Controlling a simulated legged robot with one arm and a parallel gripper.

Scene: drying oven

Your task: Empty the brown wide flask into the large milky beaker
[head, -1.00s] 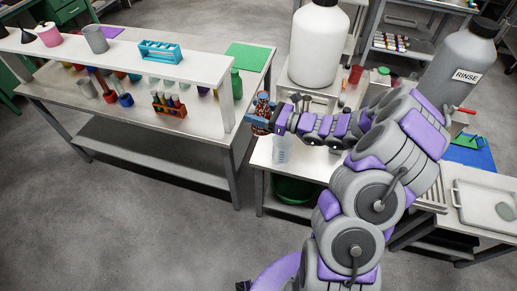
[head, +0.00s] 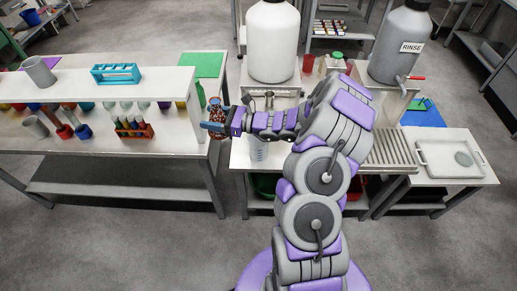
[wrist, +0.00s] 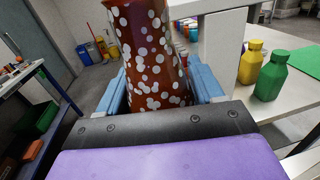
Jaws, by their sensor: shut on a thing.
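The brown flask (head: 217,108) has white dots and is held upright in my gripper (head: 214,127), up in the air near the right end of the left bench. In the wrist view the flask (wrist: 150,45) stands between the blue fingers of my gripper (wrist: 160,92), which are shut on it. Its contents cannot be seen.
A large white bottle (head: 273,42) and a grey RINSE bottle (head: 398,45) stand behind. The left bench has a raised shelf (head: 150,85), test tubes and cups. Yellow (wrist: 250,62) and green (wrist: 271,77) bottles stand close to the right of the flask. A white tray (head: 428,172) lies right.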

